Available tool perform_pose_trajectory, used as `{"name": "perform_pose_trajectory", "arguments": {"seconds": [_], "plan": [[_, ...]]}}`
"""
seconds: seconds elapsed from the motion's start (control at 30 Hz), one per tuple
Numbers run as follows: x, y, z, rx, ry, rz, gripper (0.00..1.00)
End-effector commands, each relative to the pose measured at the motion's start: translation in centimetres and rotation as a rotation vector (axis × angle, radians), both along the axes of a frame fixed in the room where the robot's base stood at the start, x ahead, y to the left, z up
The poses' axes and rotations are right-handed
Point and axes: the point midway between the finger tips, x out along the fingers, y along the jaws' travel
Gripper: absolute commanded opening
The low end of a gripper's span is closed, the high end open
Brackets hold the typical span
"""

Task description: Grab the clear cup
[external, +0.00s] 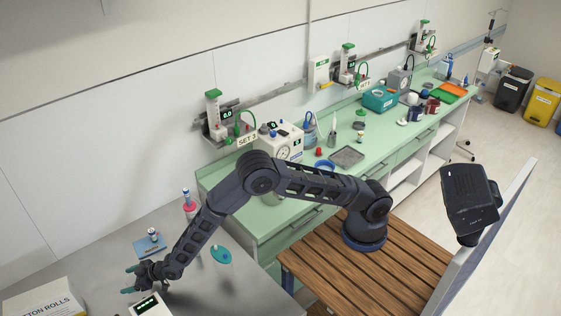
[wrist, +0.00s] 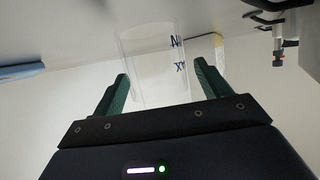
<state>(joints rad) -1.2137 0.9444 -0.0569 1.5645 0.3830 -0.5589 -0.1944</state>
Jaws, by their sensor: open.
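The clear cup (wrist: 148,60) is a faint transparent cylinder in the wrist view, ahead of and partly between the fingers of my gripper (wrist: 160,74). The green fingers stand apart on either side of it, with a visible gap, and nothing is gripped. How deep the cup sits between them is hard to tell. In the external view my gripper (external: 128,280) is low over the grey table at lower left. I cannot make out the cup there.
The grey table (external: 185,277) holds a cotton rolls box (external: 45,302) left of my gripper, a blue pad (external: 141,248) with a small bottle, a teal disc (external: 221,254) and a device with a green display (external: 150,305). A green counter (external: 285,205) with equipment runs behind.

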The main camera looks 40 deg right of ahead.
Motion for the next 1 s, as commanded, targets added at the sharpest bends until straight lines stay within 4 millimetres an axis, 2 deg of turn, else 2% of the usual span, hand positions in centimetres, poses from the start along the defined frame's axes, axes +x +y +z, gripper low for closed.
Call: {"name": "perform_pose_trajectory", "arguments": {"seconds": [0.13,0.37,0.6,0.87,1.0], "plan": [[0.45,0.65,-0.26,0.001,-0.001,0.000,0.76],[0.47,0.66,-0.29,0.000,0.000,0.000,0.74],[0.46,0.65,-0.30,0.000,0.000,0.000,0.27],[0.47,0.65,-0.20,0.001,-0.001,0.000,0.27],[0.48,0.68,0.67,0.002,0.000,0.000,0.27]]}}
